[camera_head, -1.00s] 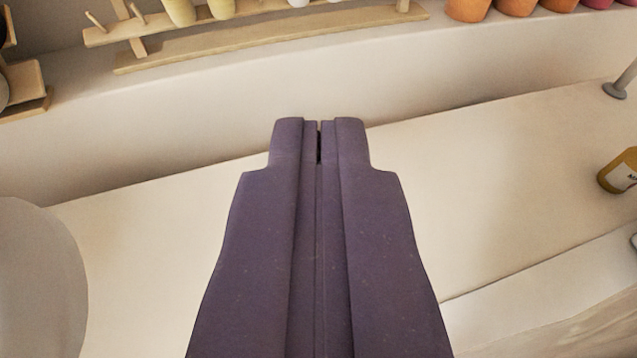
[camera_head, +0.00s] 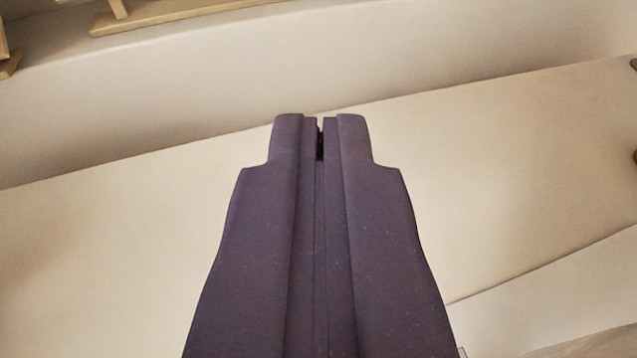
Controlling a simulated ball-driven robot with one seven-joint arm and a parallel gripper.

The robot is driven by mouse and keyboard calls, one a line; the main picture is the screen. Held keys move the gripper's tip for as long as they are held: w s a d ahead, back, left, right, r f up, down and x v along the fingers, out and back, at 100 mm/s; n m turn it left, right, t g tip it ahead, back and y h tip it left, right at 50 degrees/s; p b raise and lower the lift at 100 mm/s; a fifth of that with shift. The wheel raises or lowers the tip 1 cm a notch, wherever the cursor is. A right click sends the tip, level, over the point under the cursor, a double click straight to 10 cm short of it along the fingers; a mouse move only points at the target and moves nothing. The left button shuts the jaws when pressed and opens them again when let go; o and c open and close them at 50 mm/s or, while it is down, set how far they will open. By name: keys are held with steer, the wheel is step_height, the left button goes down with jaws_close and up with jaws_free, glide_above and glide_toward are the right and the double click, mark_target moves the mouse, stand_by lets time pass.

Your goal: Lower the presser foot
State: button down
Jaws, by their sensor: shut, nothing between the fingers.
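My gripper (camera_head: 320,122) reaches up the middle of the view, dark purple, with its two fingers side by side and shut on nothing. It is over a plain pale tabletop (camera_head: 520,160). No sewing machine and no presser foot can be made out in this view.
A pale wall or ledge (camera_head: 330,60) runs along the back of the tabletop. Wooden rack parts (camera_head: 175,15) show at the top left. Small dark edges of things (camera_head: 634,64) show at the right border. The tabletop around my gripper is bare.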

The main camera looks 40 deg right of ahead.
steer(key=shift+r, duration=0.1)
steer(key=s+a+r+p, duration=0.2)
steer(key=s+p, duration=0.1)
steer(key=s, duration=0.3)
steer(key=shift+s+r, duration=0.3)
steer(key=shift+r, duration=0.1)
steer(key=shift+a, duration=0.1)
